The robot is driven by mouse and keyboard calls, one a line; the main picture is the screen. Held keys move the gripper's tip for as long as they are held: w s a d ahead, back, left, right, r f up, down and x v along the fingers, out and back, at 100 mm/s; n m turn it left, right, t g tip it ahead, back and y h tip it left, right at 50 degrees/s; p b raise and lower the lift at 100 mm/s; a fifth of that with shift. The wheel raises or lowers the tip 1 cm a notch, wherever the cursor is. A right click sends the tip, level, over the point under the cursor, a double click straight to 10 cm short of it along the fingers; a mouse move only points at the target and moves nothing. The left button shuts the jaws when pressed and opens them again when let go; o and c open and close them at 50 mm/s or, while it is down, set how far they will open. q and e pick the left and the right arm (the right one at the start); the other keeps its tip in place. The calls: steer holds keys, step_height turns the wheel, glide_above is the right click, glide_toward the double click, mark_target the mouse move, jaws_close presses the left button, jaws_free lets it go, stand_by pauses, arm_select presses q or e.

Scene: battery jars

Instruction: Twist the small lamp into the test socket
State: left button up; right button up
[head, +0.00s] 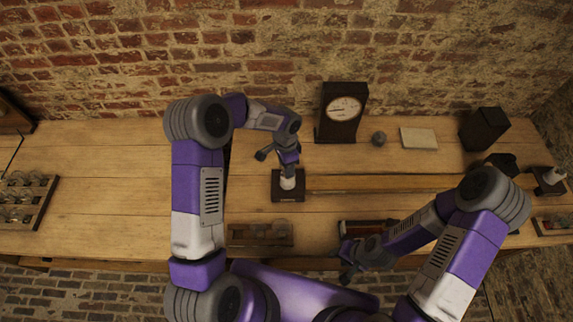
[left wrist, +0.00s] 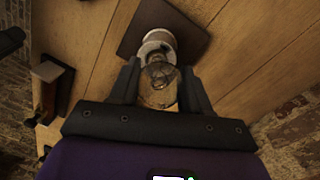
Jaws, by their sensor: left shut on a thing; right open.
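The test socket (head: 288,183) is a white cylinder on a dark square base (head: 279,197), mid-bench. In the left wrist view the white socket (left wrist: 157,37) stands just beyond my fingertips. My left gripper (head: 287,170) is directly above the socket, pointing down. In the left wrist view my left gripper (left wrist: 158,88) is shut on the small lamp (left wrist: 158,92), a clear glass bulb. The lamp's far end lines up with the socket mouth and appears to meet it; how deep it sits is hidden. My right gripper (head: 346,274) is open and empty near the bench's front edge.
A dark cased dial meter (head: 341,110) stands behind the socket. A wooden rack (head: 260,236) lies in front, and a jar rack (head: 38,208) is at far left. A long wooden strip (head: 380,183) runs right of the socket. Dark boxes (head: 484,129) stand at back right.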

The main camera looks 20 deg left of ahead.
arm_select(q)
steer(key=m, duration=0.2)
steer(key=m+t+y+b, duration=0.1)
steer(key=m, duration=0.1)
steer(key=shift+s+d+b, duration=0.2)
steer(key=shift+b, duration=0.1)
steer(key=shift+s+d+r+m+t, duration=0.1)
steer(key=shift+d+m+t, duration=0.05)
steer(key=shift+m, duration=0.45)
steer(key=shift+s+d+m+t, duration=0.1)
steer(key=shift+m+t, duration=0.05)
steer(key=shift+m, duration=0.45)
steer(key=shift+w, duration=0.1)
steer(key=m+p, duration=0.1)
steer(key=m, duration=0.2)
steer(key=shift+w+a, duration=0.1)
steer(key=shift+a, duration=0.1)
steer(key=shift+m+p, duration=0.6)
steer(key=shift+m, duration=0.3)
steer(key=shift+m+h+p, duration=0.3)
steer(key=shift+m+p, duration=0.1)
steer(key=shift+m, duration=0.4)
